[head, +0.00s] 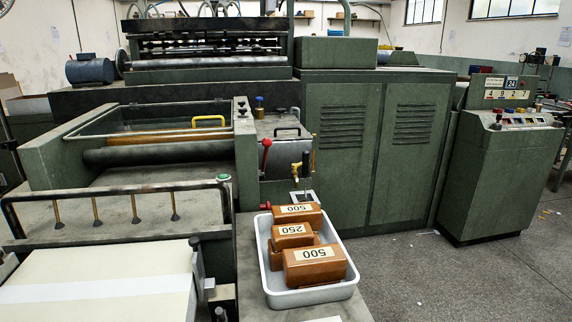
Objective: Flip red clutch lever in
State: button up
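A lever with a red ball knob (266,143) stands on the green machine at the centre of the head view, just right of the feeder's side frame. Its shaft runs down from the knob and looks close to upright. I cannot tell from this view whether it is in or out. A dark-handled lever (312,153) stands to its right, next to a brass-coloured part. My gripper is not in view.
A white tray (350,290) with several brown weights marked 500 and 250 stands in front of the levers. A rail (110,190) and a paper stack (100,285) are at left. A control console (500,175) stands right. The floor at lower right is mostly clear.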

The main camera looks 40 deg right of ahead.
aim_at(266, 142)
jog(key=z, duration=0.9)
jog(key=l+u, duration=0.1)
jog(key=u, duration=0.3)
jog(key=k+l+u, duration=0.1)
jog(key=u, duration=0.75)
jog(key=k+l+u, duration=0.1)
jog(key=k+z, duration=0.1)
jog(key=z, duration=0.35)
jog(key=l+z, duration=0.15)
jog(key=z, duration=0.25)
jog(key=k+l+z, duration=0.15)
jog(key=z, duration=0.3)
jog(key=l+z, duration=0.1)
jog(key=z, duration=0.3)
jog(key=l+z, duration=0.15)
jog(key=z, duration=0.3)
jog(key=i+j, duration=0.15)
jog(key=j, duration=0.3)
jog(key=i+j, duration=0.1)
jog(key=j, duration=0.3)
jog(key=i+j, duration=0.15)
jog(key=j, duration=0.3)
